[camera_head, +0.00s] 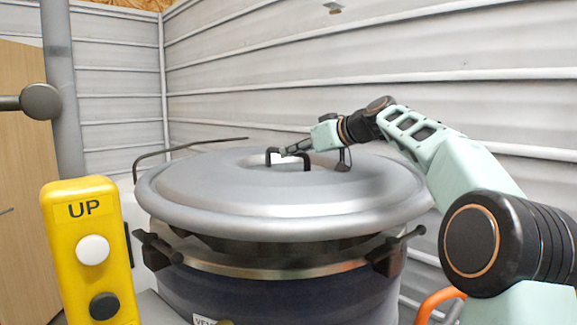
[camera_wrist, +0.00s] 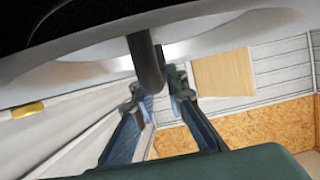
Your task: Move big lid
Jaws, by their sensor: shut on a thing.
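The big lid (camera_head: 230,190) is a wide round grey metal disc above a dark drum (camera_head: 270,295). A dark gap shows between the lid's edge and the drum's metal rim. The lid's black handle (camera_head: 271,155) stands at its middle. My gripper (camera_head: 288,151) reaches in from the right and is shut on this handle. In the wrist view, the fingers of my gripper (camera_wrist: 164,88) are on either side of the dark handle bar (camera_wrist: 145,62), under the pale lid surface (camera_wrist: 80,65). The exact finger contact is partly hidden.
A yellow control box (camera_head: 88,250) marked UP, with a white and a black button, stands at the front left. A grey pole (camera_head: 60,90) rises at the left. White panelled walls (camera_head: 370,50) stand close behind. Black clamps (camera_head: 385,255) stick out from the drum's sides.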

